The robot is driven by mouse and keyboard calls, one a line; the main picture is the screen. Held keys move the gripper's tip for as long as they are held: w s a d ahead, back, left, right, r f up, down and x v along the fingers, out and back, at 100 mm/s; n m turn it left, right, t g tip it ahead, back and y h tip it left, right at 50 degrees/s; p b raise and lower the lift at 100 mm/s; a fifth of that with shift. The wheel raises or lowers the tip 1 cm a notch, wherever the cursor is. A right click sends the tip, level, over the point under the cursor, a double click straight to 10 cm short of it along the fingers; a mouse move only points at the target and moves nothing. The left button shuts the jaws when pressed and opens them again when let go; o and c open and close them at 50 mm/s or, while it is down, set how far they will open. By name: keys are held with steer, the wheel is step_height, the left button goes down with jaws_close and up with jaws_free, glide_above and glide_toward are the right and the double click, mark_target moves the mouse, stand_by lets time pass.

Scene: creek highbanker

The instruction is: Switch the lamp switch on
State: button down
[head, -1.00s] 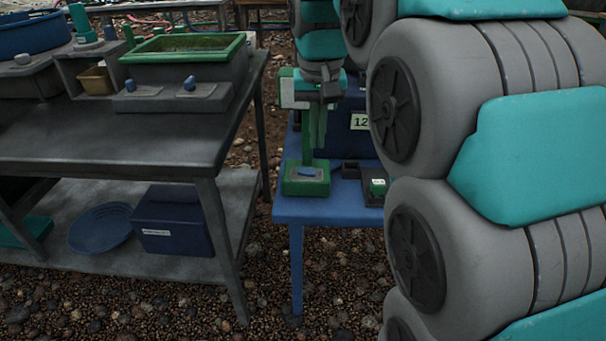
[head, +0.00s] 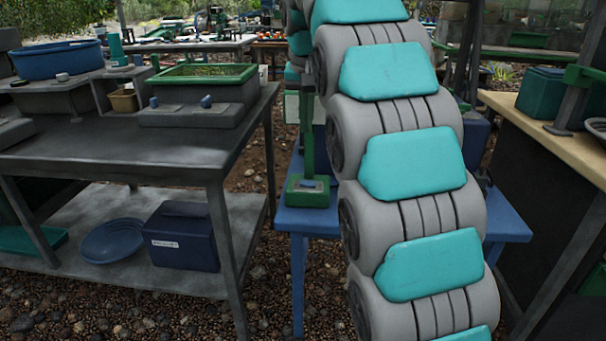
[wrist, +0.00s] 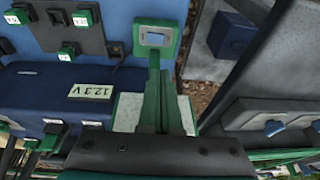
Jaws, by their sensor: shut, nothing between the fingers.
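The lamp switch, a blue rocker (head: 308,184) on a green base (head: 307,198), stands on the blue table in the head view. The lamp's pale panel with a green edge (wrist: 127,108) is in the lower middle there. My gripper (wrist: 162,75) is shut and empty. Its green fingers point towards the base and appear apart from the rocker. I cannot tell the rocker's position for sure.
On the blue table (head: 507,222), a blue box with a 12.3 V display (wrist: 90,92) and a board with small green switches (wrist: 68,50) are close to the lamp. A dark bench (head: 150,145) is left; a wooden-topped bench (head: 545,115) is right. Gravel lies between.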

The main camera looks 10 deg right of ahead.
steer(key=shift+f, duration=0.1)
steer(key=b, duration=0.2)
glide_toward(302, 181)
steer(key=x, duration=0.5)
steer(key=shift+w+d, duration=0.2)
steer(key=shift+w, duration=0.15)
steer(key=shift+w+a+f, duration=0.1)
steer(key=shift+f, duration=0.65)
steer(key=shift+p, duration=0.3)
steer(key=shift+a+f+h, duration=0.1)
steer(key=shift+a+h, duration=0.05)
steer(key=shift+h, duration=0.15)
steer(key=shift+f, duration=0.15)
steer(key=shift+s+d+r+p, duration=0.2)
steer(key=shift+d+p, duration=0.15)
steer(key=shift+d, duration=0.4)
